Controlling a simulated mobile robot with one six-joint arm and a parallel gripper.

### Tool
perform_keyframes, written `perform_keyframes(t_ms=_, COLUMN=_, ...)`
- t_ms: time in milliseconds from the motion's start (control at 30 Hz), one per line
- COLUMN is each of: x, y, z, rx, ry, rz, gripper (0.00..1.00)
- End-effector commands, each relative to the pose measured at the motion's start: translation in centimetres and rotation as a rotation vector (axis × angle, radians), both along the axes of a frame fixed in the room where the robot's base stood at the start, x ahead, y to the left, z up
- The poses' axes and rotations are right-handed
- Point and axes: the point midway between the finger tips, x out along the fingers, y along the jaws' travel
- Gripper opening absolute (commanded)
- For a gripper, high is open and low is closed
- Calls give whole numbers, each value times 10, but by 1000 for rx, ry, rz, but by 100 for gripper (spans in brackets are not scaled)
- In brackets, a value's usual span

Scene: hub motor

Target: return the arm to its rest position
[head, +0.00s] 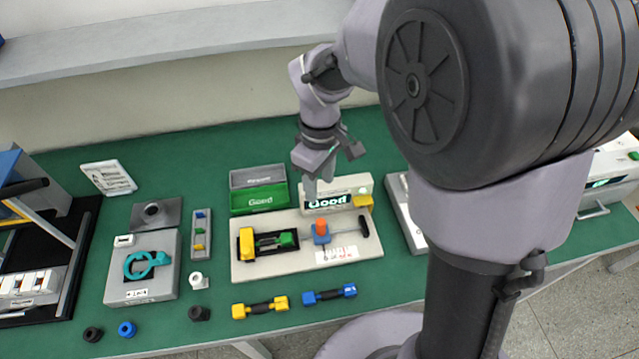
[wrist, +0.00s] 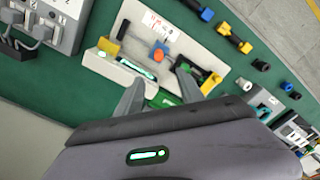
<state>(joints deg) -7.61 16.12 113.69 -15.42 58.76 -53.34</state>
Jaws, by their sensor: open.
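My gripper (head: 312,186) hangs above the back part of the workbench, over the cream board (head: 245,268) and beside its "Good" display block (head: 362,182). In the wrist view my gripper's two fingers (wrist: 160,92) stand apart with nothing between them. The arm is bent, reaching out from the right side of the head view over the bench. The board carries a yellow and green part in a dark recess (head: 268,242), an orange and blue piece (head: 320,232) and a black-handled tool (head: 352,230).
Green and grey bins (head: 258,200) stand behind the board. Yellow (head: 260,307) and blue (head: 330,294) handled tools lie in front. A grey fixture with a teal ring (head: 148,266) is to the left, and a dark rack (head: 60,260) at far left. A shelf edge (head: 170,45) runs above the bench.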

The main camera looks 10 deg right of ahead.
Motion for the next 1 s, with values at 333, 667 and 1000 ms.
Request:
perform_keyframes(t_ms=333, x=-12, y=-3, z=20, rx=22, ry=-46, rz=-100, gripper=45)
perform_keyframes(t_ms=667, x=-143, y=-16, z=98, rx=353, ry=-325, rz=-967, gripper=45)
perform_keyframes(t_ms=1000, x=-167, y=-14, z=98, rx=450, ry=-354, rz=-1141, gripper=45)
